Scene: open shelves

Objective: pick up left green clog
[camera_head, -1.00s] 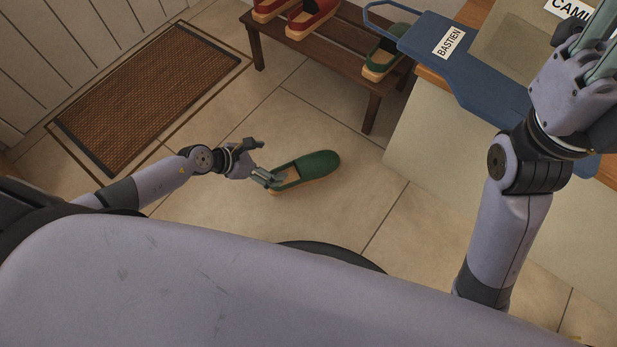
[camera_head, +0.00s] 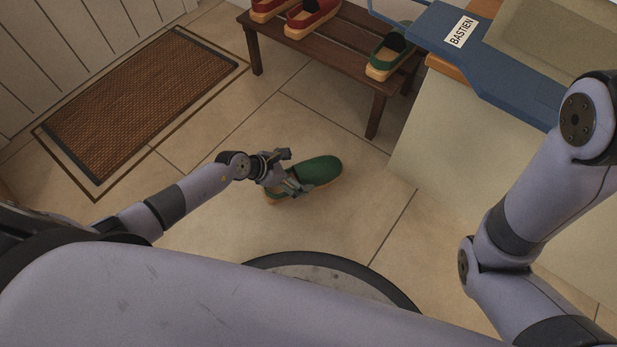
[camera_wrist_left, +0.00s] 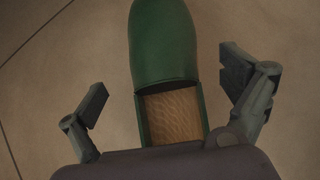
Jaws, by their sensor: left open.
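A green clog (camera_head: 318,169) with a tan sole lies on the tiled floor, toe pointing right and slightly up in the head view. My left gripper (camera_head: 292,178) is over its open heel end and hides part of it. In the left wrist view the clog (camera_wrist_left: 163,45) lies between the two spread fingers of my left gripper (camera_wrist_left: 165,95), with a gap on each side. Its tan insole shows. Another green clog (camera_head: 389,52) sits at the right end of the wooden bench. My right gripper is out of the head view; only my right arm shows.
The dark wooden bench (camera_head: 345,60) also carries red clogs (camera_head: 312,18). A blue tray (camera_head: 480,62) labelled BASTIEN sits on a cabinet (camera_head: 450,150) at the right. A brown doormat (camera_head: 140,105) lies at the left. The floor around the clog is clear.

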